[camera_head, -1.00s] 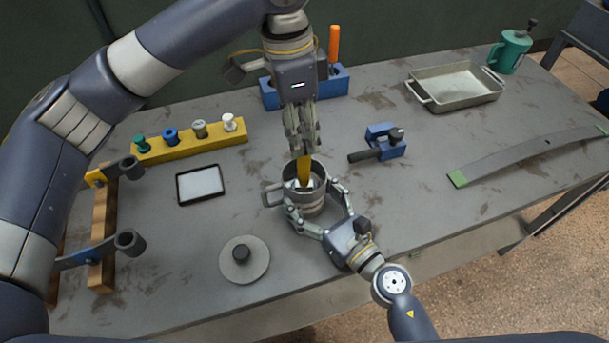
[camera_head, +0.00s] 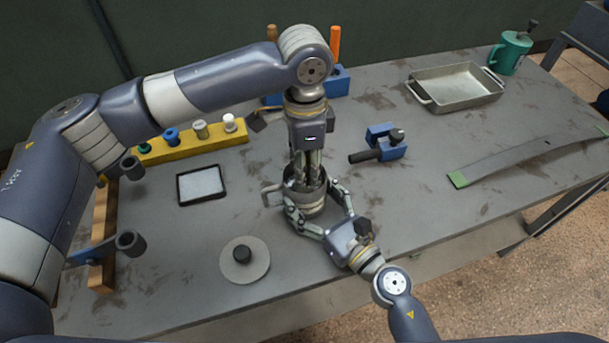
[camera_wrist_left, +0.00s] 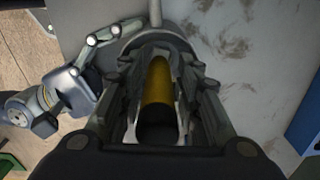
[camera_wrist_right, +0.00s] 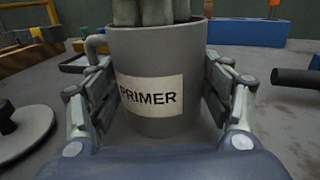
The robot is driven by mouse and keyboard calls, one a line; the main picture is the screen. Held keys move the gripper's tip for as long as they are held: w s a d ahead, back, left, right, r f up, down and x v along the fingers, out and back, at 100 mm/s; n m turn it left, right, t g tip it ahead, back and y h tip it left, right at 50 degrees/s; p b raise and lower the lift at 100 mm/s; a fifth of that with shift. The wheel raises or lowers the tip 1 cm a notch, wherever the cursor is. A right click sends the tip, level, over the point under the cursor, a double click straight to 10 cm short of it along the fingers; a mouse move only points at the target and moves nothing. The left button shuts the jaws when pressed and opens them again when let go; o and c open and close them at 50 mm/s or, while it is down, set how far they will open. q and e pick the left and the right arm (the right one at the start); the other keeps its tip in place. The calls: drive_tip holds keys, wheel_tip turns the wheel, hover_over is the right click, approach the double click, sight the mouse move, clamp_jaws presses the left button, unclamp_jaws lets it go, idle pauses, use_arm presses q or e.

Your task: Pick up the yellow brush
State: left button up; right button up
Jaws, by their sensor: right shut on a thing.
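The grey mug-like can (camera_head: 306,210) stands upright on the workbench; the right wrist view shows its PRIMER label (camera_wrist_right: 150,96). My right gripper (camera_head: 314,194) is shut on the can from both sides. The yellow brush (camera_wrist_left: 158,85) stands in the can, its handle with a dark end pointing up toward the left wrist camera. My left gripper (camera_head: 308,182) points straight down into the can's mouth, its fingers on either side of the handle, with gaps visible beside it. In the head view those fingers hide the brush. Its bristles are out of sight.
A grey disc with a black knob (camera_head: 243,258) lies front left of the can. A framed panel (camera_head: 201,185), yellow spool rack (camera_head: 190,148) and blue clamp (camera_head: 384,142) stand around. A metal tray (camera_head: 456,88) and curved leaf strip (camera_head: 520,157) lie to the right.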

use_arm(q)
drive_tip(key=shift+f, duration=0.6)
clamp_jaws()
drive_tip(key=shift+r, duration=0.1)
wheel_tip(320, 180, up, 10)
drive_tip(key=shift+f, duration=0.1)
